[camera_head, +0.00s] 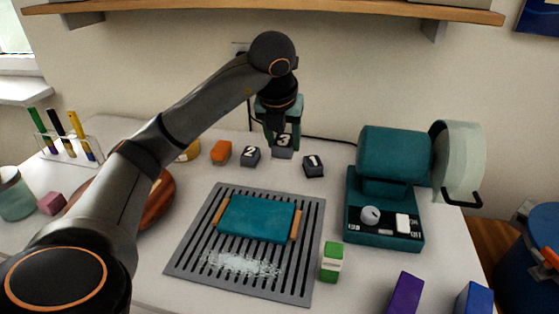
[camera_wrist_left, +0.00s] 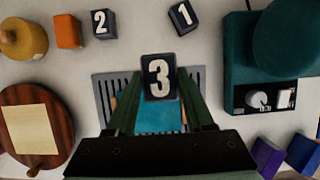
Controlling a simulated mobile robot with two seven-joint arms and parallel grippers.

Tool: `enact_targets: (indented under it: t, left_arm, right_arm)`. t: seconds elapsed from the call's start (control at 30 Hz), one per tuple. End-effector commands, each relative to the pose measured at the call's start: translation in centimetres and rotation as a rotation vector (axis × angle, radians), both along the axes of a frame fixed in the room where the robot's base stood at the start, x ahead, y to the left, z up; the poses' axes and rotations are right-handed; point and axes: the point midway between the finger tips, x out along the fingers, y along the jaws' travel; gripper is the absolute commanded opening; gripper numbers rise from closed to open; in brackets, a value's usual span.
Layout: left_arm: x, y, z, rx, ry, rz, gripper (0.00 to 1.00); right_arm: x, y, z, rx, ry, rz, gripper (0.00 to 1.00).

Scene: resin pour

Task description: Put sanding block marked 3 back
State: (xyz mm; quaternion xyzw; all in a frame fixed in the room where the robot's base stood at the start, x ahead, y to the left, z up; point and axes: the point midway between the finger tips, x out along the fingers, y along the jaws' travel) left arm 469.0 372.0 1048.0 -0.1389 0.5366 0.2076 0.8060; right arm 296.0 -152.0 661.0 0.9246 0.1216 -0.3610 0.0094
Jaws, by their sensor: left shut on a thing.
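The sanding block marked 3 (camera_head: 284,141) is dark with a white number. It is between the fingers of my left gripper (camera_head: 281,137), which is shut on it at the back of the table. In the left wrist view the block (camera_wrist_left: 159,78) shows its number face up between the fingertips (camera_wrist_left: 158,95). The block marked 2 (camera_head: 250,157) stands to its left and the block marked 1 (camera_head: 313,166) to its right. I cannot tell whether block 3 touches the table. My right gripper is not in view.
A grey slatted mat (camera_head: 187,252) bears a teal piece with wooden ends (camera_head: 258,217) and white powder. A teal machine (camera_head: 385,220) stands right. An orange block (camera_head: 221,152) is left of block 2. A shelf (camera_head: 250,8) hangs above.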

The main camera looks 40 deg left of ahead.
Motion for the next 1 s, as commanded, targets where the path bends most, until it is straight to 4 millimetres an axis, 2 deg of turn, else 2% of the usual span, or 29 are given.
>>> enact_targets:
  t: [0.03, 0.3, 0.5, 0.83, 1.0]
  left_arm:
    - [0.6, 0.7, -1.0, -0.004, 0.006, 0.004, 0.01]
    - [5.0, 5.8, -3.5, -0.002, 0.006, 0.006, 0.01]
    - [7.0, 8.1, -7.3, -0.002, 0.006, 0.002, 0.01]
    - [8.4, 9.5, -9.6, 0.0, 0.003, -0.001, 0.01]
    - [8.3, 9.5, -12.0, -0.001, 0.005, -0.001, 0.01]
  right_arm:
    - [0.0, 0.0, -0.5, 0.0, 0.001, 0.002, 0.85]
    - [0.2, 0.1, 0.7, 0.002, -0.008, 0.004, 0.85]
    - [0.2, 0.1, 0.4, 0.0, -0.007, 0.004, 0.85]
    - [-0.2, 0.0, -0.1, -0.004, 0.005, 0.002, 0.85]
    - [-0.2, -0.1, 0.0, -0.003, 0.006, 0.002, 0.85]
